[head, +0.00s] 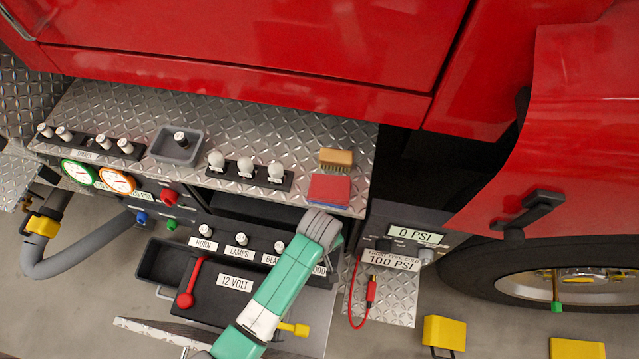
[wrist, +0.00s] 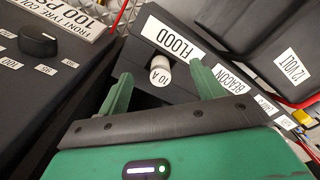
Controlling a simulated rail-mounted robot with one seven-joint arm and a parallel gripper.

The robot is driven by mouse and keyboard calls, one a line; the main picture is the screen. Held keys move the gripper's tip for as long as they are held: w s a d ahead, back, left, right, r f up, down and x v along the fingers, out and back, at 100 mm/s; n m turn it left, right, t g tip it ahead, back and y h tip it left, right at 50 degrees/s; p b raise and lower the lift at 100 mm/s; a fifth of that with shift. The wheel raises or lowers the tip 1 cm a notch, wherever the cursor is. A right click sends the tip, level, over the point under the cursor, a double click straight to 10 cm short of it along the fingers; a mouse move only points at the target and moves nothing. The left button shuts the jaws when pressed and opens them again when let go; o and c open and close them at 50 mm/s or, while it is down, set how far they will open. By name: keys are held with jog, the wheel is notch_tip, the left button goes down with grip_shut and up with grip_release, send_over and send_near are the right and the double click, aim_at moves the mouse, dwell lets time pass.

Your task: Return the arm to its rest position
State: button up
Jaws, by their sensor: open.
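My gripper (wrist: 160,72) shows in the wrist view with its two green fingers apart. A white plug marked 10 A (wrist: 161,76) sits in the black panel between the fingers in the picture. I cannot tell whether either finger touches it. The FLOOD label (wrist: 172,40) is just beyond it. In the head view my green arm (head: 283,275) reaches up from the bottom edge and bends at a grey joint by the step's front edge. The gripper itself is hidden or unclear there, and the arm partly covers the FLOOD label (head: 319,270).
A red block (head: 329,189) and a brush (head: 336,157) lie on the diamond-plate step (head: 235,125) near the bend. A pressure unit (head: 405,238) with a red lead (head: 371,290) stands right of the arm. A 12 VOLT box (head: 235,282) with a red lever is left.

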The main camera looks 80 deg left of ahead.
notch_tip(320, 180, up, 9)
jog(key=p, duration=0.9)
jog(key=shift+p, duration=0.35)
dwell(0.7)
